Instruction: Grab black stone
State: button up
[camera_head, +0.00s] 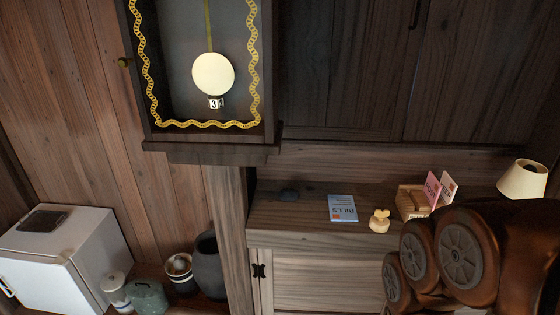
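A small dark stone-like object (288,195) lies on the wooden cabinet top (285,218), near its left end and close to the back panel. It looks black or dark grey and is small in the view, with low contrast against the shadowed wood. My arm's brown, rounded joints fill the lower right. They are in front of the right part of the cabinet, well apart from the dark object. My gripper's fingers do not show.
Right of the stone are a blue booklet (342,208), a pale yellow figurine (380,221), a wooden card holder (410,201) and a lamp (523,180). A pendulum clock (210,148) juts out above left. A white fridge (60,255) and several pots stand at lower left.

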aim_at(285, 194)
jog(key=k, duration=0.5)
jog(key=z, duration=0.85)
jog(key=i, duration=0.8)
jog(key=u, duration=1.95)
jog(key=i, duration=0.5)
jog(key=u, duration=0.05)
